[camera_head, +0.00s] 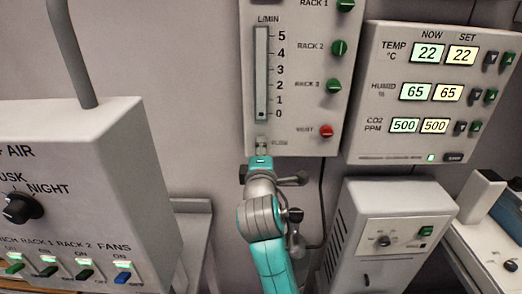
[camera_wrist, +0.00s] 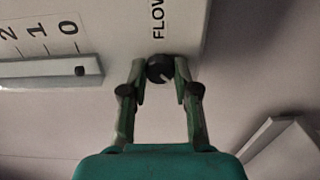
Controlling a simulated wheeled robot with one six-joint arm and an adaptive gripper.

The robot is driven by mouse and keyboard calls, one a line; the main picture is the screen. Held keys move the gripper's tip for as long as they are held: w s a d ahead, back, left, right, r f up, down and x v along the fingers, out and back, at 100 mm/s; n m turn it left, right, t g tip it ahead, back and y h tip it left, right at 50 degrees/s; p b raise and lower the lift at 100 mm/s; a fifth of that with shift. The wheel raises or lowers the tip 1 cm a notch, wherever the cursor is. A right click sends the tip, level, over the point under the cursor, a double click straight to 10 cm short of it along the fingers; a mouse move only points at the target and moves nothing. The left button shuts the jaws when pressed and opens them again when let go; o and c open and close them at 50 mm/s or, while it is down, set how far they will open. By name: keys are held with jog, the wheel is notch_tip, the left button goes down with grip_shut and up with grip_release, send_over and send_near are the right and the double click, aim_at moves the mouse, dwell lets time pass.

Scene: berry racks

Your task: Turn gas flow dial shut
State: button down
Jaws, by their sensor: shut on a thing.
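The gas flow dial (camera_wrist: 160,67) is a small dark round knob beside the "FLOW" label, seen in the wrist view. My gripper (camera_wrist: 160,75) has its two green fingers closed on either side of the dial. In the head view my gripper (camera_head: 261,152) reaches up to the lower part of the flow panel (camera_head: 290,140), and the dial is mostly hidden there. The flow gauge (camera_head: 261,72) is a vertical tube with an L/MIN scale from 0 to 5. A dark float (camera_wrist: 80,71) sits near the 0 mark in the wrist view.
Green rack knobs (camera_head: 339,48) and a red vent knob (camera_head: 326,131) are on the same panel, right of the gauge. A climate display (camera_head: 430,95) hangs to the right. A grey box (camera_head: 390,235) stands below it. A switch box (camera_head: 80,190) is at left.

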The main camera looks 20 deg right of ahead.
jog(key=shift+f, duration=0.1)
jog(key=c, duration=0.9)
grip_release()
jog(key=shift+o, duration=0.2)
jog(key=v, duration=1.2)
